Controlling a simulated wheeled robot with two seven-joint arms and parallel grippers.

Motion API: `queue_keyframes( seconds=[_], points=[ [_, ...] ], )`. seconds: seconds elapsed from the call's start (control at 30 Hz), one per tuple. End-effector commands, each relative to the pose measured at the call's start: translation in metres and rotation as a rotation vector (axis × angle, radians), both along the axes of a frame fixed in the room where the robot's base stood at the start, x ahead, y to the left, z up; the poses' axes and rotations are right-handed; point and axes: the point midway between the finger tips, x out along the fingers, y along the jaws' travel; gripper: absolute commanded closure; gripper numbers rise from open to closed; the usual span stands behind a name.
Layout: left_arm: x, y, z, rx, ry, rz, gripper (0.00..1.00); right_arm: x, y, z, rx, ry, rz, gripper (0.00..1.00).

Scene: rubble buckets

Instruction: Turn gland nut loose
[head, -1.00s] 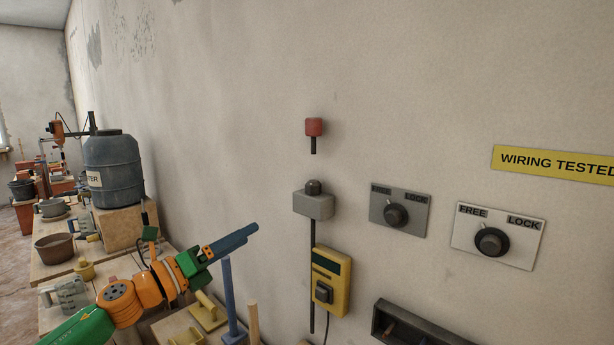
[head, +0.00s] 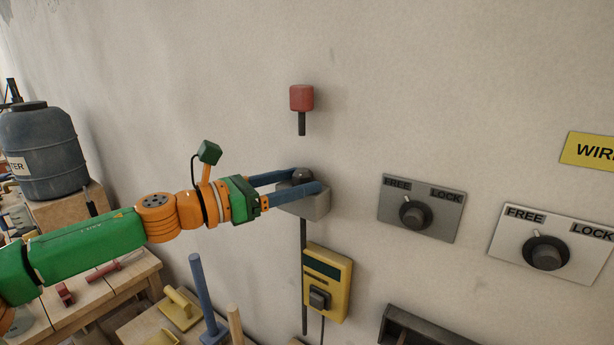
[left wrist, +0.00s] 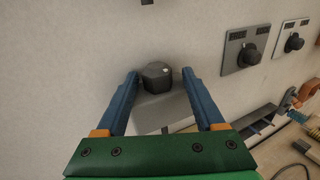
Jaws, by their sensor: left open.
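The gland nut (head: 302,176) is a dark, faceted nut on top of a grey box (head: 312,207) fixed to the wall. It also shows in the left wrist view (left wrist: 157,78), with the box (left wrist: 160,110) below it. My left gripper (head: 306,180) is open, its two blue fingers reaching in from the left at the nut's height. In the left wrist view the fingers (left wrist: 160,75) stand on either side of the nut, with a gap at each side. In the head view the near finger partly covers the nut and box. My right gripper is not in view.
A red block (head: 301,98) on a dark stem is above the box. A yellow device (head: 327,284) hangs below it. Grey (head: 421,208) and white (head: 553,243) FREE/LOCK knob plates are to the right. A bench with tools and a blue barrel (head: 44,150) are at left.

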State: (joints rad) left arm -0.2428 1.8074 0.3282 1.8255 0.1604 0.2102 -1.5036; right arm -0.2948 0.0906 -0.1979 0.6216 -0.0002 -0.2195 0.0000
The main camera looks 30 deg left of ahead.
Motion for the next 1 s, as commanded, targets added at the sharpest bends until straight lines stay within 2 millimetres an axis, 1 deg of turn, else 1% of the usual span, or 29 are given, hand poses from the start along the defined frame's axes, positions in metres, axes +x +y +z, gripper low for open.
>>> queue_keyframes(
  seconds=[0.17,0.2,0.27,0.3,0.37,0.4,0.47,0.5,0.77,1.0],
  points=[
    [0.0,0.001,0.0,-0.001,0.0,0.003,0.23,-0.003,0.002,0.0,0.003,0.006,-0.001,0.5],
    [0.0,0.001,0.0,-0.001,0.0,0.003,0.29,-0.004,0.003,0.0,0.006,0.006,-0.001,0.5],
    [0.0,0.001,0.0,-0.001,0.0,0.003,0.45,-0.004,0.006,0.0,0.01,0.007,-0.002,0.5],
    [0.0,0.001,0.0,-0.001,0.0,0.003,0.56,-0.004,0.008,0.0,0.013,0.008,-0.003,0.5],
    [0.0,0.001,0.0,-0.001,0.0,0.003,0.72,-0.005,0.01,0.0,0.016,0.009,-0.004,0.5],
    [0.0,0.001,0.0,-0.001,0.0,0.002,0.83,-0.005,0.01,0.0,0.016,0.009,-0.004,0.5],
    [0.0,0.001,0.0,-0.001,0.0,0.002,0.99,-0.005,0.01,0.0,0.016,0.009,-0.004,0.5],
    [0.0,0.001,0.0,-0.001,0.0,0.002,1.0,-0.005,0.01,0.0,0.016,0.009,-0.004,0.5],
    [0.0,0.0,0.0,0.0,-0.002,0.033,1.0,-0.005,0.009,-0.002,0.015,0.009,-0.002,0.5],
    [-0.002,-0.005,-0.001,0.005,-0.004,0.169,1.0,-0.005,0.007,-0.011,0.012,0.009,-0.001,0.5]
  ],
)
